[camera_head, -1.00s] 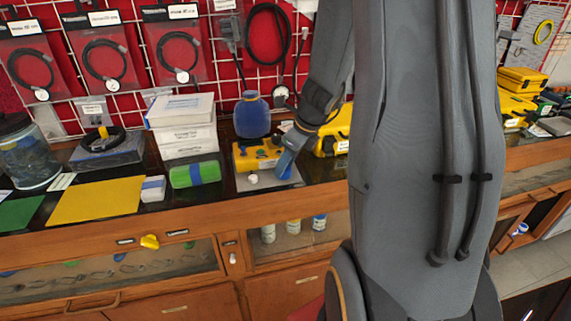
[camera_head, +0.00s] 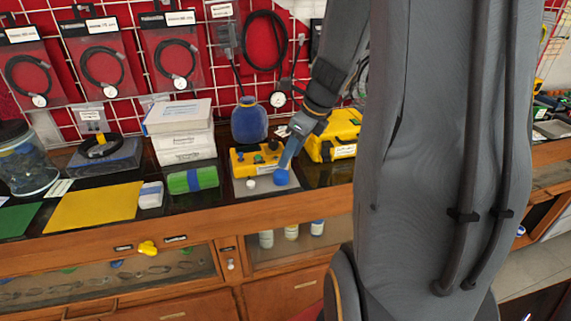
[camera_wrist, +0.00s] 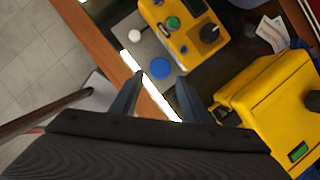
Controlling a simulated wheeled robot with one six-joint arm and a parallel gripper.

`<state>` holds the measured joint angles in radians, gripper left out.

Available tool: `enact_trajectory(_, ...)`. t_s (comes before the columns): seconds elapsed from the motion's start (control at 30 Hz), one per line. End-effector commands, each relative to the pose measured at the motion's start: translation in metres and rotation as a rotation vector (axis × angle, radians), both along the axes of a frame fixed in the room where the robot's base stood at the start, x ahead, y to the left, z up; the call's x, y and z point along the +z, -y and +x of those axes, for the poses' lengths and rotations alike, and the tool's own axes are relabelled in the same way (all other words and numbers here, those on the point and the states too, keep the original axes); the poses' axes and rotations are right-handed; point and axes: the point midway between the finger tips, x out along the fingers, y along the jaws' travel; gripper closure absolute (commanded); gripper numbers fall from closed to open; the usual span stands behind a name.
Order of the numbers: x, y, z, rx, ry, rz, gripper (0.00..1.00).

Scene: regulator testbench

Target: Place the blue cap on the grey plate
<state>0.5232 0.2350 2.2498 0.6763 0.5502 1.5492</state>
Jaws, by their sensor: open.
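The blue cap (camera_head: 281,177) lies on the grey plate (camera_head: 263,187), in front of the yellow control box. In the wrist view the cap (camera_wrist: 160,67) shows as a flat blue disc on the plate (camera_wrist: 146,50), just beyond my fingertips. My gripper (camera_wrist: 161,82) is open, with one dark finger on each side and nothing held between them. In the head view my gripper (camera_head: 287,160) points down just above the cap. Whether a finger touches the cap is not clear.
A small white round piece (camera_wrist: 136,33) sits on the plate. The yellow control box (camera_wrist: 185,28), with a green button and black knob, stands behind. A yellow case (camera_wrist: 268,100) is close on the right. A green roll (camera_head: 193,179) lies left of the plate.

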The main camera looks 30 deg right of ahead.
Motion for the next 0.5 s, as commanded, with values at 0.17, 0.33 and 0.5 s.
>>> enact_trajectory(0.17, 0.029, 0.006, -0.01, -0.001, 0.003, -0.001, 0.58)
enact_trajectory(0.33, 0.042, 0.009, -0.015, 0.001, 0.002, -0.001, 0.58)
enact_trajectory(0.5, 0.038, -0.01, -0.022, 0.174, -0.001, -0.062, 0.58)
